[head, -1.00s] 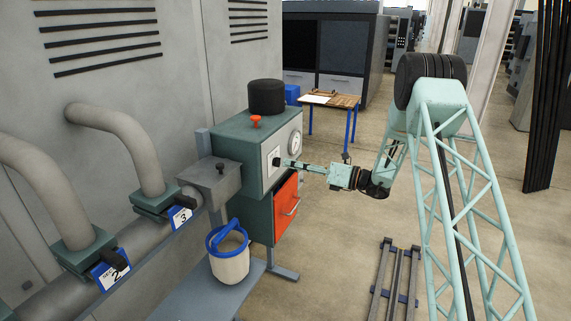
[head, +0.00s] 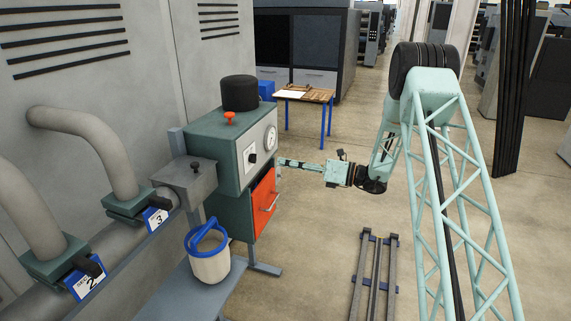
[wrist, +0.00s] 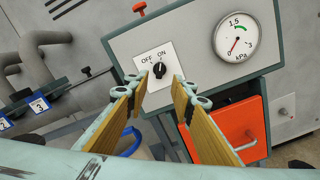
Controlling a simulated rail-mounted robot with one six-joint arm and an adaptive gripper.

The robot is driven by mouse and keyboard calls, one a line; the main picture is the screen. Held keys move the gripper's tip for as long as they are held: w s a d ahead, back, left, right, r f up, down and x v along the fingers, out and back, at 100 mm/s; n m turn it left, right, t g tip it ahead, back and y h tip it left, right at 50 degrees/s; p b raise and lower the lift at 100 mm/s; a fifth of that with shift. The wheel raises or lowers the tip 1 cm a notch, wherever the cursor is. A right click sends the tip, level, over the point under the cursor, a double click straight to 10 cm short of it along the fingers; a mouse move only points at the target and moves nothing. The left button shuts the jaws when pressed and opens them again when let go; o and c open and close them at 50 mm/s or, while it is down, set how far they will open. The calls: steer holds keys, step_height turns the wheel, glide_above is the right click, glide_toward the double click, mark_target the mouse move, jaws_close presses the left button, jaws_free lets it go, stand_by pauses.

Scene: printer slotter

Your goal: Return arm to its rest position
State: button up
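My gripper (wrist: 167,88) is open and empty in the wrist view, its two wood-coloured fingers spread apart. In the head view my gripper (head: 283,162) is at the end of my pale green arm, just right of the green control box (head: 214,139). The black OFF/ON knob (wrist: 159,70) shows beyond the gap between the fingertips, clear of them. The knob also shows in the head view (head: 252,158).
A round gauge (wrist: 237,37) sits right of the knob, above an orange-red door (head: 263,202). A white bucket with a blue handle (head: 209,262) stands on the bench at the box's left. Floor rails (head: 375,270) lie below my arm. A small table (head: 303,97) stands behind.

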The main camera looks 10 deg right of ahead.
steer(key=s+a+r+n+g+b, duration=0.1)
steer(key=s+a+r+n+g, duration=0.3)
steer(key=s, duration=0.3)
steer(key=s+a+r+n+g+b, duration=0.1)
steer(key=s+a+r+n+g, duration=0.1)
steer(key=s+a+r+n, duration=0.35)
steer(key=s+a+r+n+g+h+b, duration=0.1)
steer(key=s+a+r+n+h, duration=0.15)
steer(key=s, duration=0.75)
steer(key=s+a+r+n+g+h+b, duration=0.1)
steer(key=s+a+r+n+g+h, duration=0.2)
steer(key=s, duration=0.6)
steer(key=s+d+r+n+t+h+b, duration=0.15)
steer(key=s+n, duration=0.25)
steer(key=s, duration=0.6)
steer(key=s+d+n+g+h+b, duration=0.1)
steer(key=s+d+n+h, duration=0.2)
steer(key=s, duration=0.7)
steer(key=s+d+f+n+t+h+b, duration=0.2)
steer(key=s+d+n, duration=0.6)
steer(key=s, duration=0.8)
steer(key=shift+s+d+t+h+b, duration=0.25)
steer(key=shift+d+t+h, duration=0.9)
steer(key=shift+d+h, duration=0.6)
steer(key=shift+f, duration=0.1)
